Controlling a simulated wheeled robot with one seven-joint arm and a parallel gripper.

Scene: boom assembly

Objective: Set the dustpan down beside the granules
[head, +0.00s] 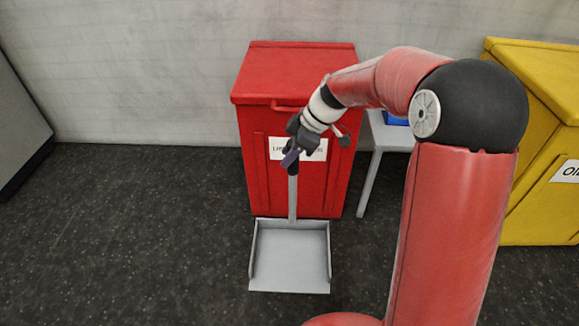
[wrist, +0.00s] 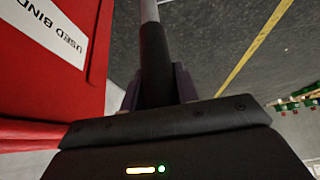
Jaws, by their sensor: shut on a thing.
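The dustpan (head: 290,262) is a light grey, shallow tray with raised sides and an upright grey handle. It is in front of the red bin in the head view; whether its pan touches the floor I cannot tell. My gripper (head: 291,156) is shut on the top of the handle. In the wrist view the dark handle grip (wrist: 155,62) runs between the purplish fingers of my gripper (wrist: 158,88); the pan is out of that view. I cannot make out granules for certain in either view.
A red bin (head: 262,125) labelled "USED BIND..." stands right behind the dustpan. A yellow bin (head: 530,110) and a grey stand (head: 371,165) are to the right. Small green and red items (wrist: 300,100) lie beyond a yellow floor line (wrist: 250,48). Dark floor (head: 130,235) is clear on the left.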

